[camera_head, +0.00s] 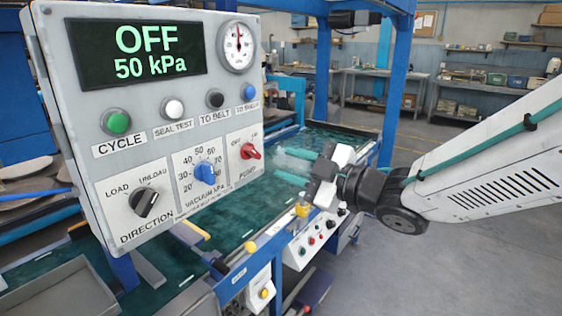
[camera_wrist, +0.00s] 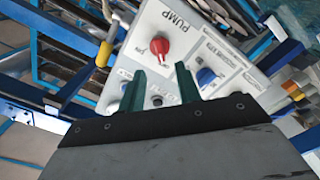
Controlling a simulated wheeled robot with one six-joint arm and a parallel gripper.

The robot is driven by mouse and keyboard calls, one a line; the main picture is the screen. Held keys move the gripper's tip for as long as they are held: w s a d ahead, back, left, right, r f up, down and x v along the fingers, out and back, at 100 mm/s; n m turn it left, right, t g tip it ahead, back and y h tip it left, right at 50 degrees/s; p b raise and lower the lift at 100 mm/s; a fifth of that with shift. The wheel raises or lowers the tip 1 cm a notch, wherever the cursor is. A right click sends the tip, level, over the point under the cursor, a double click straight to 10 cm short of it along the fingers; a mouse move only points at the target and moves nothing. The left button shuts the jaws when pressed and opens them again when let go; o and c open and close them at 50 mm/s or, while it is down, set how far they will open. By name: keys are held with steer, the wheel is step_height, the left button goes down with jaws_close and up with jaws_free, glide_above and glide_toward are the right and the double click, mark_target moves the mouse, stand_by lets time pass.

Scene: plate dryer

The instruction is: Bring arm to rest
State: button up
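My gripper (camera_head: 284,165) is in front of the control panel (camera_head: 82,128), to the right of it in the head view, with its teal fingers pointing at the panel. The fingers are apart with nothing between them, as the wrist view (camera_wrist: 160,72) also shows. The red PUMP knob (camera_head: 250,151) lies just beyond the fingertips in the wrist view (camera_wrist: 160,47); no contact shows. The display (camera_head: 146,54) reads OFF, 50 kPa. My white arm comes in from the right.
The panel also carries a blue vacuum knob (camera_head: 205,173), a black direction knob (camera_head: 145,202) and several push buttons. Below is a teal-surfaced machine bed (camera_head: 225,222) with a small control box (camera_head: 308,240). Blue posts stand behind. Open floor lies at right.

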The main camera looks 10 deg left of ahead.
steer(key=w+d+f+m+t+h, duration=0.2)
steer(key=w+d+f+m+h, duration=0.2)
steer(key=f+h, duration=0.15)
steer(key=s+d+f+m+h, duration=0.1)
steer(key=d+f+m+h, duration=0.15)
steer(key=d, duration=0.35)
steer(key=s+d+f+m+g+h, duration=0.1)
steer(key=d+m+h, duration=0.25)
steer(key=d, duration=0.25)
steer(key=s+d+f+m+h, duration=0.1)
steer(key=d+f+m+h, duration=0.15)
steer(key=d, duration=0.35)
steer(key=s+d+r+m+g+h, duration=0.1)
steer(key=s+d+m+g, duration=0.1)
steer(key=s+d, duration=0.3)
steer(key=s+d+r+m+g, duration=0.1)
steer(key=s+d+m, duration=0.3)
steer(key=s, duration=0.7)
steer(key=s+d+r+m+g+h, duration=0.1)
steer(key=s+d+r+m+g, duration=0.1)
steer(key=s+d, duration=0.4)
steer(key=shift+s+m+g+h, duration=0.3)
steer(key=shift+s+m+g, duration=0.6)
steer(key=shift+s+m, duration=0.15)
steer(key=shift+r, duration=0.1)
